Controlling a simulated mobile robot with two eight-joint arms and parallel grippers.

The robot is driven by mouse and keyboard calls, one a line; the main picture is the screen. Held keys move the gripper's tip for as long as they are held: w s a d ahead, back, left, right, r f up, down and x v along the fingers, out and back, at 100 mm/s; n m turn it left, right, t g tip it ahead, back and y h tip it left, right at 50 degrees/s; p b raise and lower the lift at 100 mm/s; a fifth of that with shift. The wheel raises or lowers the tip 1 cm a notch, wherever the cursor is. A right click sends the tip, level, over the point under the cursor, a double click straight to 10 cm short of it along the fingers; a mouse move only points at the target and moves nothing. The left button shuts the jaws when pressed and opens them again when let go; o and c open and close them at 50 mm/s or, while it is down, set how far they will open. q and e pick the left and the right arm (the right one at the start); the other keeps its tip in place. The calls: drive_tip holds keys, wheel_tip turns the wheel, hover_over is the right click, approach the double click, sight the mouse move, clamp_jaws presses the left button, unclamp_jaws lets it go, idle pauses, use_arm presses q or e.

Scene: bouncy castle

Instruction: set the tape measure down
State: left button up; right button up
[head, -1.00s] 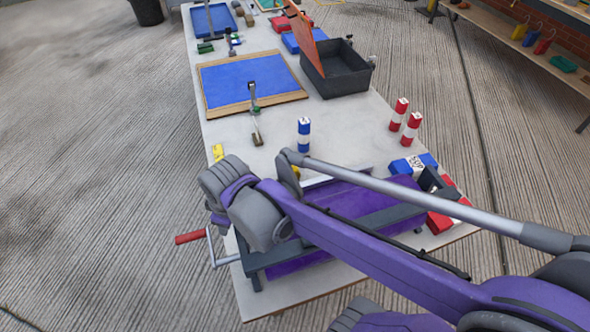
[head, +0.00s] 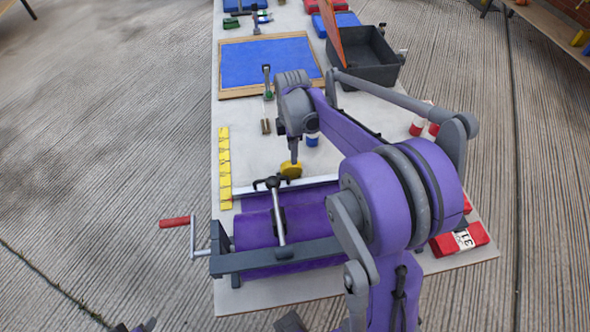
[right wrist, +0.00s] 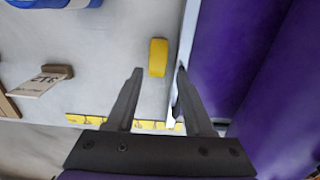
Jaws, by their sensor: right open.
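The tape measure is a small yellow rounded block (head: 290,169) on the pale tabletop, just behind the white strip at the purple roll. It also shows in the right wrist view (right wrist: 158,57), lying just past and between the fingertips. My right gripper (head: 294,158) points down at it from behind, largely seen edge-on. In the right wrist view its two fingers (right wrist: 160,72) stand apart with nothing clamped between them. My left gripper is not clearly in view.
A purple roll (head: 255,229) in a dark frame with a red-handled crank (head: 175,222) stands close in front. A yellow segmented strip (head: 225,170) lies left. Behind are a blue framed mat (head: 265,62), a grey bin (head: 375,70) and a blue-white cylinder (head: 312,139).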

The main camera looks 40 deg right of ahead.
sight(290, 163)
drive_tip(key=f, duration=0.8)
drive_tip(key=shift+w+a+f, duration=0.2)
drive_tip(key=shift+w+f, duration=0.05)
drive_tip(key=shift+w, duration=0.05)
clamp_jaws()
